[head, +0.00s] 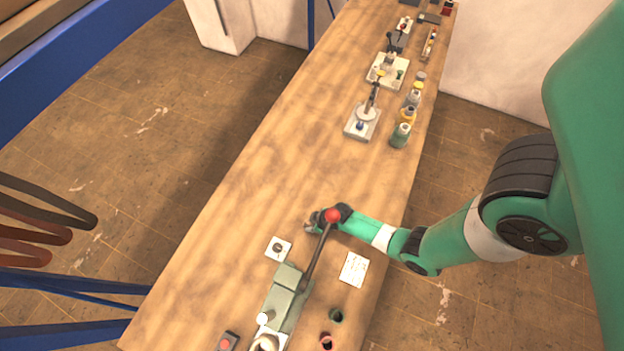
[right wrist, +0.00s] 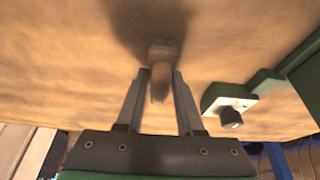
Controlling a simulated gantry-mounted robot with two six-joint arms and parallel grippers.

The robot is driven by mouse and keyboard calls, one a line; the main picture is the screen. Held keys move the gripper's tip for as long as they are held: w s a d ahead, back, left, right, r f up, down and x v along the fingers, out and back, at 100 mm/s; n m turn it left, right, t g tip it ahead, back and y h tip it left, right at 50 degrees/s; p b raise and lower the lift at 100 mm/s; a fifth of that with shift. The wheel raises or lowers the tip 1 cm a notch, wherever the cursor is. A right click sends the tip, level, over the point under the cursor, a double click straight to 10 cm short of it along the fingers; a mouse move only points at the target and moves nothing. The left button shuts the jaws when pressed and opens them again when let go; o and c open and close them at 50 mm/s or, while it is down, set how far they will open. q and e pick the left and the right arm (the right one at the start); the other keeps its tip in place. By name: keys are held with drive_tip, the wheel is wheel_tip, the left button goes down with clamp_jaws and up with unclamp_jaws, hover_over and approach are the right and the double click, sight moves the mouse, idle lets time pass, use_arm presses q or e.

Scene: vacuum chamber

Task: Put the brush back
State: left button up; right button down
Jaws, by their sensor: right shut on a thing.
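My right gripper (head: 318,221) reaches in from the right over the wooden table, beside the red-knobbed lever. In the right wrist view its two fingers (right wrist: 160,76) are shut on a small pale tan piece with a greyish block at its far end, which looks like the brush (right wrist: 160,85). The brush is close to the tabletop; I cannot tell whether it touches. In the head view the gripper and lever mostly hide it. My left gripper is not in view.
A green lever device (head: 287,296) stands in front of the gripper. Near it are a white plate with a dark knob (head: 278,249), a white card (head: 354,269) and a dark green cup (head: 336,315). Bottles (head: 401,135) line the right edge farther back. The table's middle is clear.

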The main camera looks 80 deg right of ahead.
drive_tip(key=shift+f, duration=0.1)
drive_tip(key=c, duration=0.5)
unclamp_jaws()
drive_tip(key=shift+c, duration=0.2)
drive_tip(key=shift+r, duration=0.3)
drive_tip(key=p+v, duration=0.6)
drive_tip(key=v, duration=0.5)
drive_tip(key=shift+s+r, duration=0.2)
drive_tip(key=shift+r, duration=0.15)
drive_tip(key=shift+f, duration=0.1)
